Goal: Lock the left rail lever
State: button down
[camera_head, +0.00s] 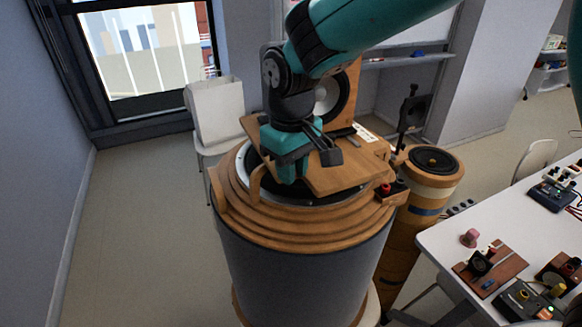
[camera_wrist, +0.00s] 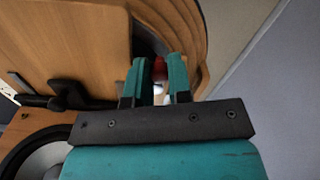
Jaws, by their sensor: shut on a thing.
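The round wooden speaker stand (camera_head: 330,235) bears a wooden board (camera_head: 345,175) on its top, which also shows in the wrist view (camera_wrist: 65,40). My teal gripper (camera_head: 290,172) points down at the left edge of the board. In the wrist view my gripper (camera_wrist: 160,68) has its two fingers close on either side of a small red piece (camera_wrist: 159,70), which looks like the left rail lever's knob. The fingers cover much of it, and the lever's position cannot be told. A black lever-like part (camera_wrist: 55,102) lies by the board's edge.
A red knob (camera_head: 386,188) sits on the stand's right side. A smaller wooden speaker column (camera_head: 432,180) stands to the right. A white table (camera_head: 440,235) with several small devices is at the far right. Floor at left is clear.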

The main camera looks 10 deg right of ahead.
jog(key=c, duration=1)
grip_release()
jog(key=shift+c, duration=0.2)
notch_tip(320, 180, up, 18)
jog(key=b, duration=0.2)
jog(key=shift+f+b, duration=0.25)
jog(key=shift+b, duration=0.05)
jog(key=s+d+f+y+b, duration=0.1)
jog(key=s+d+f+y, duration=0.1)
jog(key=s+d+f, duration=0.2)
jog(key=s+d+f+y, duration=0.2)
jog(key=s+d+f, duration=0.2)
jog(key=s+f, duration=0.6)
jog(key=s, duration=0.6)
jog(key=shift+s+f+b, duration=0.3)
jog(key=shift+s+b, duration=0.05)
jog(key=shift+b, duration=0.05)
